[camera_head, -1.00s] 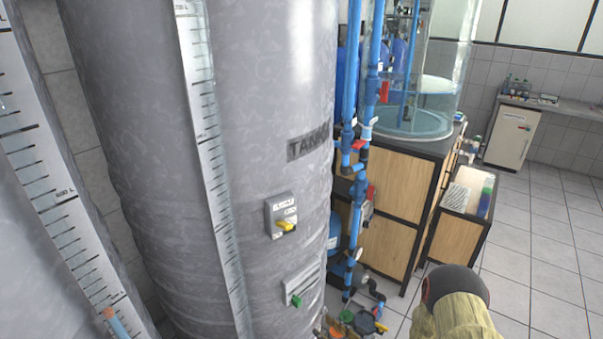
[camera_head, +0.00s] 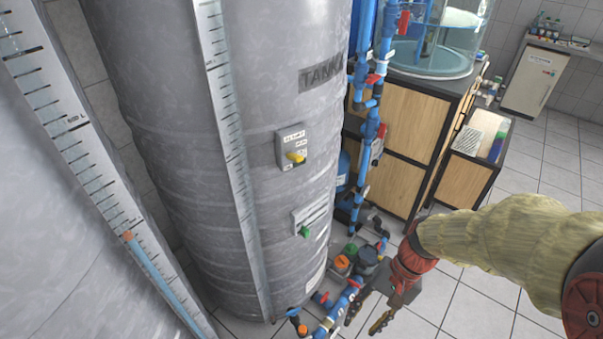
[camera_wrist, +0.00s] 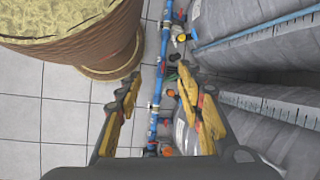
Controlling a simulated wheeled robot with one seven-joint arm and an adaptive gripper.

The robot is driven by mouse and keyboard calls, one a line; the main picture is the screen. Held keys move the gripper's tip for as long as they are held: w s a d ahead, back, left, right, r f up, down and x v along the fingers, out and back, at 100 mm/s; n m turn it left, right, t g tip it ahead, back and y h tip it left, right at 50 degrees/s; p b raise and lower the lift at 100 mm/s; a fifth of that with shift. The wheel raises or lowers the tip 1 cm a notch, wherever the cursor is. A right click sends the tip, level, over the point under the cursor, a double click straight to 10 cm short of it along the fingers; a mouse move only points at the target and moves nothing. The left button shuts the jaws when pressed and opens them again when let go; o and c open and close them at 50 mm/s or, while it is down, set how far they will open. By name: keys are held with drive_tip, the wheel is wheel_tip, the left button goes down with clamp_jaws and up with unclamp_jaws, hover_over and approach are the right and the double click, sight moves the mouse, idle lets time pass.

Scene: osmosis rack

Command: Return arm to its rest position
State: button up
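My gripper (camera_head: 369,318) is at the lower middle of the head view, at the end of my sleeved arm, beside the pipes at the tank's foot. In the wrist view my gripper (camera_wrist: 156,112) shows its two yellow-padded fingers spread apart with nothing between them. The blue pipe line (camera_wrist: 163,75) runs along the floor beyond the gap between the fingers. I cannot tell how far the fingers are from the pipes.
A wooden-panelled cabinet (camera_head: 405,125) stands behind. Tiled floor (camera_head: 470,310) is clear at the lower right.

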drive_tip(key=d+r+n+t+h, duration=0.2)
drive_tip(key=r+t, duration=0.2)
drive_tip(key=r, duration=0.6)
drive_tip(key=d+r+n+t+h, duration=0.2)
drive_tip(key=r+n+t, duration=0.1)
drive_tip(key=r, duration=0.7)
drive_tip(key=shift+s+d+r+t, duration=0.15)
drive_tip(key=shift+s+r+t, duration=0.1)
drive_tip(key=shift+s+t, duration=0.3)
drive_tip(key=shift+w, duration=0.15)
idle(1.1)
